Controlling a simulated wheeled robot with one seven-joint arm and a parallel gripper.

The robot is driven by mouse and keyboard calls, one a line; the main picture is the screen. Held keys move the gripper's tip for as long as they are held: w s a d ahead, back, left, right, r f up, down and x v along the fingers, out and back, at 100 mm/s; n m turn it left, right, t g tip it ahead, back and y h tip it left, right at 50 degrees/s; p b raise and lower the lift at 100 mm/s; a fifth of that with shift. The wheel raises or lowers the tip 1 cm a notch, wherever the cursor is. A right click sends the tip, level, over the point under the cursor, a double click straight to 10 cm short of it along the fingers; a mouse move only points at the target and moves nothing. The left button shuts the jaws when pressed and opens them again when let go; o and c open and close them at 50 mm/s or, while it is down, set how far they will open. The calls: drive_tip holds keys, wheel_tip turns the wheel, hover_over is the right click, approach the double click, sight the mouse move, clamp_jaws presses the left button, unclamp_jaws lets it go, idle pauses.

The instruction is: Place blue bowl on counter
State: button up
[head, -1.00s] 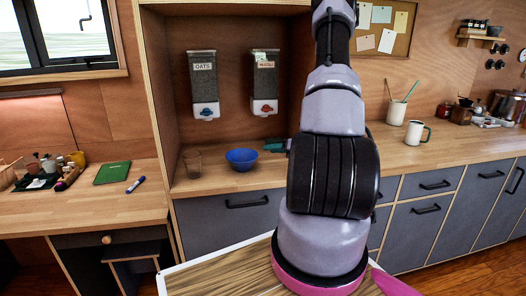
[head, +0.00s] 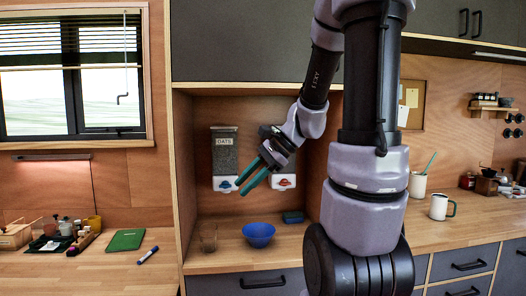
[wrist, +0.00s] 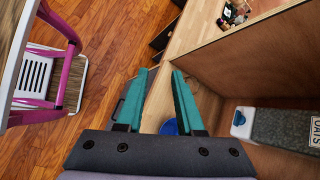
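The blue bowl (head: 258,234) sits upright on the wooden counter (head: 225,258) inside the niche, near its front. My gripper (head: 240,188) has teal fingers and hangs above the bowl, slightly left of it, in front of the dispensers. It points down and left in the head view. The wrist view shows a clear gap between the two fingers (wrist: 160,72), with nothing held. Part of the blue bowl (wrist: 170,127) shows low in that view, beside the right finger and partly hidden by the gripper.
A clear glass (head: 208,237) stands left of the bowl, and a teal-and-dark block (head: 292,217) lies behind it to the right. Wall dispensers, one labelled oats (head: 225,155), hang behind. A white mug (head: 441,207) stands on the right counter. The niche has side walls.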

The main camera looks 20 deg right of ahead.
drive_tip(key=s+r+n+t+h, duration=0.3)
drive_tip(key=s+r+n+h, duration=0.3)
drive_tip(key=s+r+n, duration=0.3)
drive_tip(key=shift+s+d+r+n+t, duration=0.3)
drive_tip(key=shift+r+n, duration=0.2)
drive_tip(key=shift+n, duration=0.8)
